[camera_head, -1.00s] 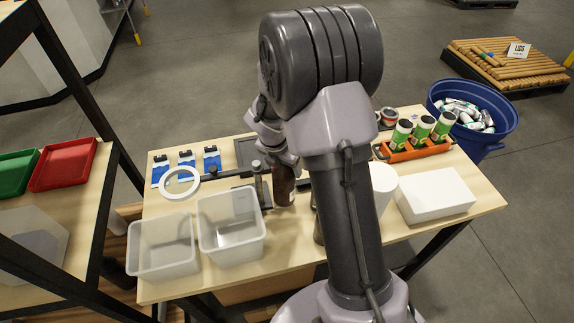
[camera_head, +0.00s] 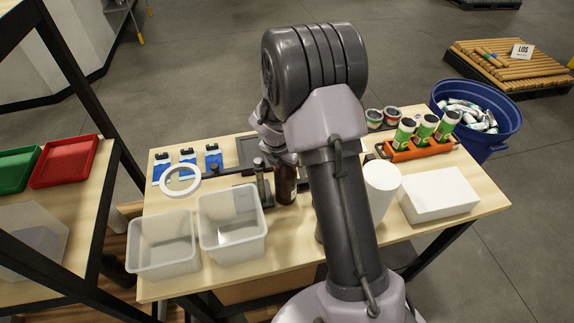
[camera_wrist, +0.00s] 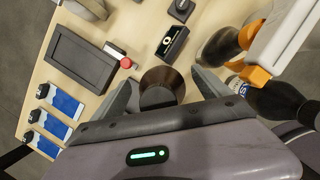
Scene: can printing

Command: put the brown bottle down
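The brown bottle (camera_head: 286,186) stands upright on the wooden table, just left of my arm, in the head view. In the wrist view the bottle (camera_wrist: 161,77) shows from above as a brown round shape with a dark middle. My gripper (camera_wrist: 163,88) has its two fingers spread on either side of the bottle, with a visible gap at each side. The gripper looks open. In the head view my arm hides most of the gripper, and the bottle's base is partly hidden.
Two clear bins (camera_head: 162,245) (camera_head: 231,226) and a white ring (camera_head: 180,181) on a dark stand are left of the bottle. An orange rack (camera_head: 414,150) with green cans, a white cylinder (camera_head: 380,189) and a white box (camera_head: 438,194) are right of my arm.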

